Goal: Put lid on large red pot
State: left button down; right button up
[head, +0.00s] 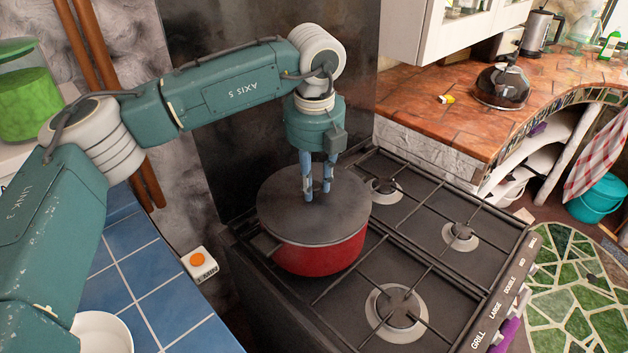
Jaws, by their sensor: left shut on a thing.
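The large red pot (318,257) stands on the back left of the black gas stove. A dark grey round lid (275,212) covers the pot's top; whether it rests fully on the rim or hovers just above it, I cannot tell. My left gripper (317,193) points straight down at the middle of the lid, its blue fingers shut on the lid. The lid's knob is hidden between the fingers. My right gripper is not in view.
Bare burners (397,306) lie in front and to the right of the pot. A blue tiled counter (150,290) with a white bowl (102,335) and a timer box (198,264) is at left. A dark kettle (501,88) stands on the orange tiled counter (430,105).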

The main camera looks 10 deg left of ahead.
pick_arm(q)
jog(key=shift+f, duration=0.1)
dwell(0.6)
jog(key=c, duration=1.4)
grip_release()
jog(key=shift+o, duration=0.5)
jog(key=o, duration=0.4)
jog(key=shift+r+p, duration=1.75)
jog(key=shift+r, duration=1.8)
